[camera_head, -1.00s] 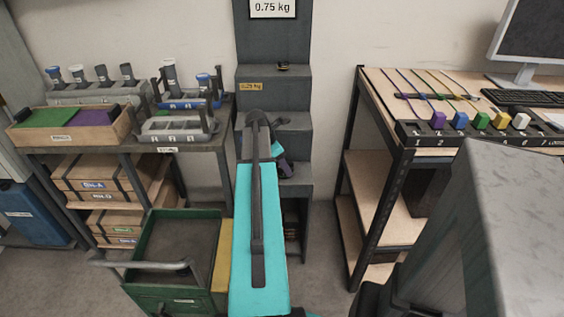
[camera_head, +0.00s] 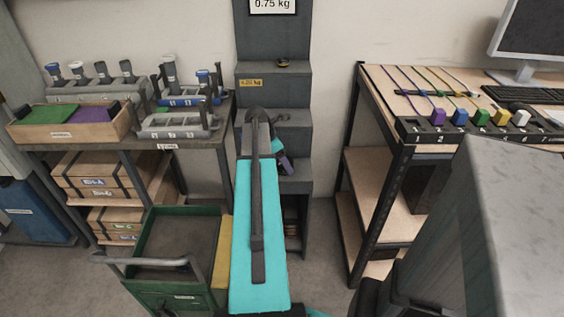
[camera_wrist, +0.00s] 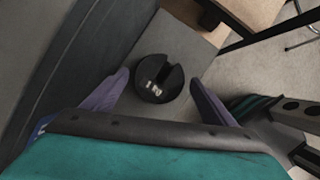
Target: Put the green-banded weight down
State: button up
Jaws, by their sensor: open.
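A dark slotted weight (camera_wrist: 150,88) with pale markings on its top shows in the wrist view. It appears to lie flat on a grey step (camera_wrist: 185,40). No green band can be made out on it from above. My gripper (camera_wrist: 158,78) is open, with one purple finger on each side of the weight and a visible gap to each. In the head view my gripper (camera_head: 284,160) is at the stepped grey stand (camera_head: 290,122), partly hidden by my arm; the weight there cannot be made out.
A small yellow-banded dark weight (camera_head: 283,63) sits on a higher step. A green cart (camera_head: 180,245) stands at the lower left. A shelf bench (camera_head: 185,147) with racks is left of the stand, and a wooden-topped bench (camera_head: 385,85) is to the right.

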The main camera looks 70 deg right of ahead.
jog(key=v, duration=1.2)
jog(key=shift+f, duration=0.1)
dwell(0.6)
